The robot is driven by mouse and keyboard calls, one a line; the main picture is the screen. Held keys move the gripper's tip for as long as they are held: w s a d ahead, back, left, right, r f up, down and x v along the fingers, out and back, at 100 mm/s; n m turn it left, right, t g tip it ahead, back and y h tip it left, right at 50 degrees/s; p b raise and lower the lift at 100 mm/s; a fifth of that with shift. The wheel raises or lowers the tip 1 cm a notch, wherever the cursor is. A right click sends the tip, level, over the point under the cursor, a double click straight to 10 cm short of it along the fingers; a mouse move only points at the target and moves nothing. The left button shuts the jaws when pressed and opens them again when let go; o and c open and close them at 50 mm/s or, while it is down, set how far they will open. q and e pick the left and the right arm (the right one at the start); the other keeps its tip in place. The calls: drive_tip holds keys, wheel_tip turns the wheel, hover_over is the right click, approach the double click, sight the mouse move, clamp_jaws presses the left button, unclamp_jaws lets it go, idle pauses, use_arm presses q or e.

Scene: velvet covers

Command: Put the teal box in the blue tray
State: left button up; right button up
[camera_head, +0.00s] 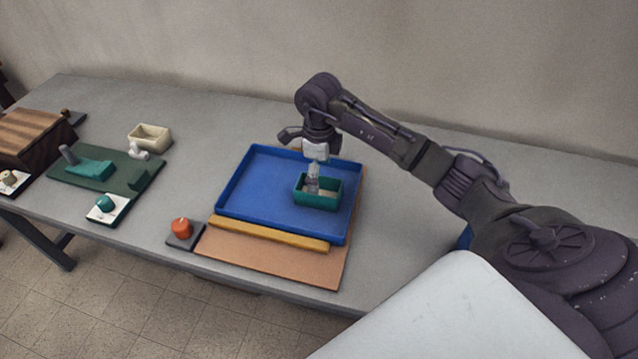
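The teal box (318,202) is open-topped with a pale inside. It is upright within the right half of the blue tray (262,185), and appears to rest on the tray's floor. My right gripper (313,187) points down at the box from above, its light fingertips reaching to the box's opening. I cannot tell whether the fingers are closed on a box wall or apart from it. My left gripper is not in view.
The tray lies on a tan board with a yellow bar (268,233) along its front. An orange knob (181,228) sits left of it. A cream box (150,137), a green board (128,178) and a brown wooden block (30,135) stand further left. The back of the table is clear.

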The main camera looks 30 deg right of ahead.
wheel_tip(320, 180, up, 8)
drive_tip(key=shift+b, duration=0.4)
